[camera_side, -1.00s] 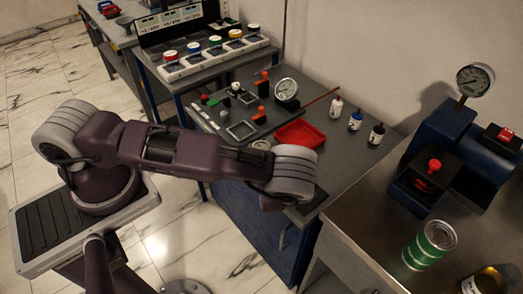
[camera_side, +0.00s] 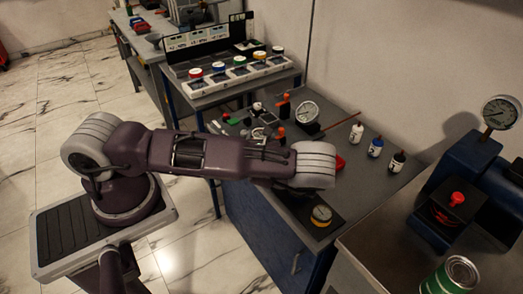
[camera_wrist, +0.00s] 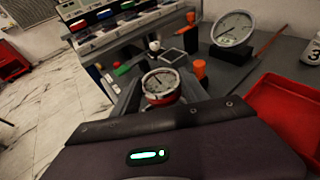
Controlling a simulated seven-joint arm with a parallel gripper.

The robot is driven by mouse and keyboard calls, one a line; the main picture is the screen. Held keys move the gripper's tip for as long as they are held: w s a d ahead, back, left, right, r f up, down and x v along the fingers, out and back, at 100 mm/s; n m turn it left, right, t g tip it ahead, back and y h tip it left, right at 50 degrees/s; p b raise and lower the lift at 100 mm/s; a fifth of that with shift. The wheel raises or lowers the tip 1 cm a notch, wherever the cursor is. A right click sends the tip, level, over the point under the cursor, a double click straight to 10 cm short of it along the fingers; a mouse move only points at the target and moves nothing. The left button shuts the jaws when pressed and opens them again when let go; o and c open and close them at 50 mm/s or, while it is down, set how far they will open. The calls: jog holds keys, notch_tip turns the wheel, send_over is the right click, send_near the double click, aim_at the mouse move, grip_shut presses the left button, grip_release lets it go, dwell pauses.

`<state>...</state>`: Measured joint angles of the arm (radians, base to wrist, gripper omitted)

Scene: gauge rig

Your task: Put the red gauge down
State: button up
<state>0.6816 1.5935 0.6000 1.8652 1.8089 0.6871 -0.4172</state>
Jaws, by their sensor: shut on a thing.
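The red gauge (camera_wrist: 161,87) has a white round dial and a red body. In the wrist view it sits between the two grey fingers of my gripper (camera_wrist: 160,93), which is shut on it, dial facing the camera. The gauge is over the tool area of the grey bench (camera_side: 385,183). I cannot tell whether its underside touches anything.
A red tray (camera_wrist: 285,108) lies to the right in the wrist view. A large dial gauge (camera_side: 306,112) and orange-handled tools (camera_side: 283,106) stand behind. Several bottles (camera_side: 375,147) stand at right. A yellow gauge (camera_side: 321,214) sits on a dark pad at the bench's front.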

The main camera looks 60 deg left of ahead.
notch_tip(320, 180, down, 5)
jog(key=shift+f, duration=0.15)
jog(key=shift+f, duration=0.15)
jog(key=o, duration=1.5)
jog(key=shift+w, duration=0.1)
jog(key=shift+d, duration=0.1)
